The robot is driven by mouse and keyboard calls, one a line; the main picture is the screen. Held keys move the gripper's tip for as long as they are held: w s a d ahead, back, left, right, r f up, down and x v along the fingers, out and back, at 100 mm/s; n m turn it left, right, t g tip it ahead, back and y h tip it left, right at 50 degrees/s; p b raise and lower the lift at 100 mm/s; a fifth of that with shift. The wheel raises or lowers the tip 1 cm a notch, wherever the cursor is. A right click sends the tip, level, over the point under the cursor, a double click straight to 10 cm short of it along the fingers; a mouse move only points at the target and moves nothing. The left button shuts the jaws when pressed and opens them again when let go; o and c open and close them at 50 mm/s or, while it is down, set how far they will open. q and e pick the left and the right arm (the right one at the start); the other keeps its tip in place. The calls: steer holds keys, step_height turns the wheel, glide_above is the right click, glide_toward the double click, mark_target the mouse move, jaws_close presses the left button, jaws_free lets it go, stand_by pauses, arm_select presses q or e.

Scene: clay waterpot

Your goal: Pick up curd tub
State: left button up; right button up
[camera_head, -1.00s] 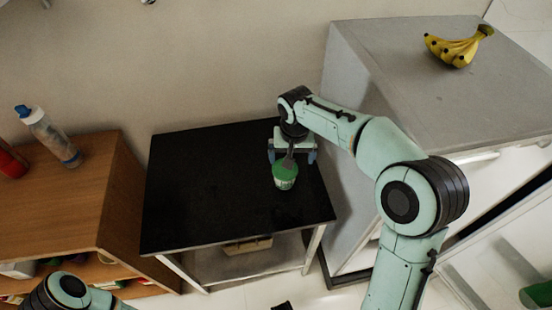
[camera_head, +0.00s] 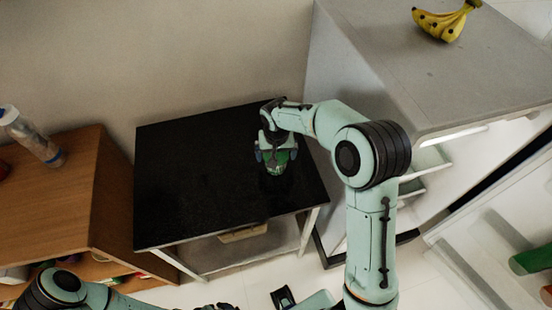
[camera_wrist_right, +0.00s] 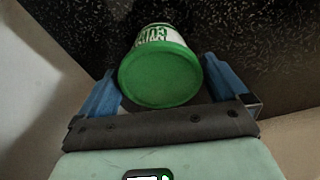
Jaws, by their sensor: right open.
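The curd tub (camera_head: 277,166) is a small tub with a green lid and a white side with green lettering. It stands on the black table top, near its right side. My right gripper (camera_head: 275,155) is at the tub and partly covers it in the head view. In the right wrist view, the tub (camera_wrist_right: 160,78) shows its round green lid between the two blue fingers of the right gripper (camera_wrist_right: 165,85). The fingers are apart, with a gap on either side of the tub. My left arm shows at the bottom left, but its gripper is not clearly visible.
The black table (camera_head: 190,190) is otherwise bare. A wooden cabinet (camera_head: 60,210) with a bottle (camera_head: 35,138) on it stands to the left. A tall grey cabinet (camera_head: 410,85) with bananas (camera_head: 445,22) on top stands close on the right. The wall is behind.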

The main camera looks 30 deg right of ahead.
steer(key=shift+w+f, duration=0.2)
steer(key=shift+f, duration=0.85)
steer(key=c, duration=1)
steer(key=shift+c, duration=0.2)
steer(key=shift+r, duration=0.1)
